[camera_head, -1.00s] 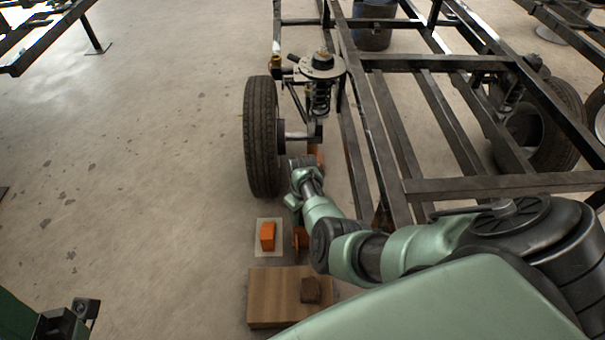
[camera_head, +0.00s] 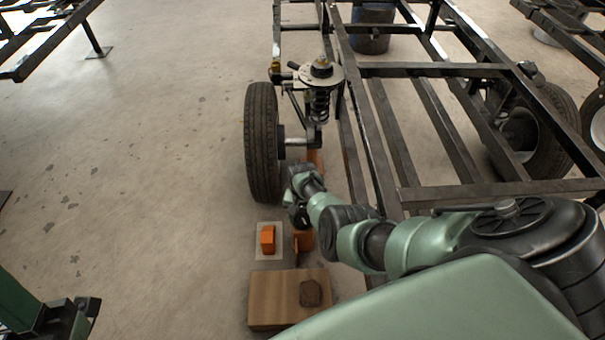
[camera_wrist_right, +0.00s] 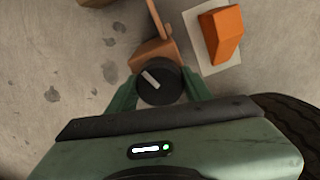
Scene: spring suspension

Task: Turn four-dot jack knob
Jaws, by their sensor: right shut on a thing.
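A round black knob (camera_wrist_right: 158,86) with a white line across its face sits at the orange jack (camera_wrist_right: 155,55). No dots show on it. My right gripper (camera_wrist_right: 160,90) is shut on the knob, with one green finger on each side. In the head view the right gripper (camera_head: 300,214) is beside the front wheel, and the orange jack (camera_head: 303,241) shows just below it. A dark green part of my left arm (camera_head: 65,318) shows at the lower left; its finger state is unclear.
An orange block (camera_head: 267,239) is on a pale square (camera_head: 260,253) left of the jack. A wooden board (camera_head: 272,300) with a brown lump (camera_head: 311,293) lies in front. The tyre (camera_head: 262,145), coil spring (camera_head: 320,103) and steel frame (camera_head: 430,120) stand beyond.

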